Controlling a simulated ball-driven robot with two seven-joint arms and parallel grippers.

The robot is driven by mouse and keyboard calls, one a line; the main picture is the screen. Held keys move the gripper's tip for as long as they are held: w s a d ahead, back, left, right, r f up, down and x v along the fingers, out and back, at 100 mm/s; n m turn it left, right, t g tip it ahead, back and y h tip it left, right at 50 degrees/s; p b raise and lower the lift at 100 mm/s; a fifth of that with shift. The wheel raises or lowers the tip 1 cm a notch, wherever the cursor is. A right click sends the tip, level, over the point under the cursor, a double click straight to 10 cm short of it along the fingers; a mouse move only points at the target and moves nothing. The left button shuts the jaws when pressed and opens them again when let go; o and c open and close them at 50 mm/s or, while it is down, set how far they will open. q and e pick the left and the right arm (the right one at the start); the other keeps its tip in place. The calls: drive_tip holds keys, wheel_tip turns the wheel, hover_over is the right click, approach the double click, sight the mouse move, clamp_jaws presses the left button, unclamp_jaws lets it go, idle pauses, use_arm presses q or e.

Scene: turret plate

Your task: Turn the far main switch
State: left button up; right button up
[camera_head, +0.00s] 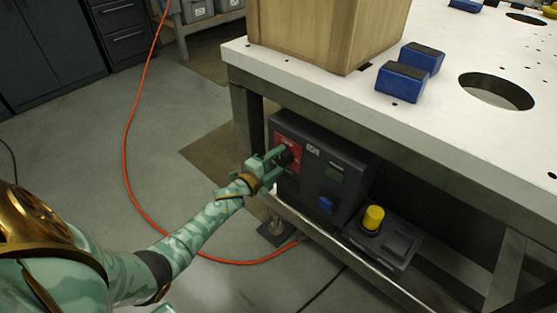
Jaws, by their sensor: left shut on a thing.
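The main switch (287,157) is a dark knob on a red plate (291,144) at the left end of a dark grey control box (322,178). The box sits on a low shelf under the white table. My left gripper (281,160) reaches in from the left and is shut on the switch knob. The fingers cover part of the knob, so its exact angle is hard to tell. My right gripper is not in view.
A yellow button (373,217) stands on a smaller grey box (386,238) at the right. The white table top (440,130) overhangs the box and carries a wooden box (325,35) and blue blocks (402,82). An orange cable (127,140) runs over the open floor.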

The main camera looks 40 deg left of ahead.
use_arm(q)
drive_tip(key=shift+s+f, duration=0.1)
drive_tip(key=shift+f, duration=0.05)
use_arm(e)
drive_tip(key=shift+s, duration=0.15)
use_arm(q)
drive_tip(key=o, duration=0.8)
drive_tip(key=shift+o, duration=0.9)
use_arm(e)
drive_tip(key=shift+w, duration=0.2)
use_arm(q)
drive_tip(key=shift+s, duration=0.35)
drive_tip(key=s+a+p, duration=0.1)
drive_tip(key=s+p, duration=0.3)
drive_tip(key=s, duration=1.1)
drive_tip(key=shift+s+a, duration=0.15)
drive_tip(key=shift+s, duration=0.1)
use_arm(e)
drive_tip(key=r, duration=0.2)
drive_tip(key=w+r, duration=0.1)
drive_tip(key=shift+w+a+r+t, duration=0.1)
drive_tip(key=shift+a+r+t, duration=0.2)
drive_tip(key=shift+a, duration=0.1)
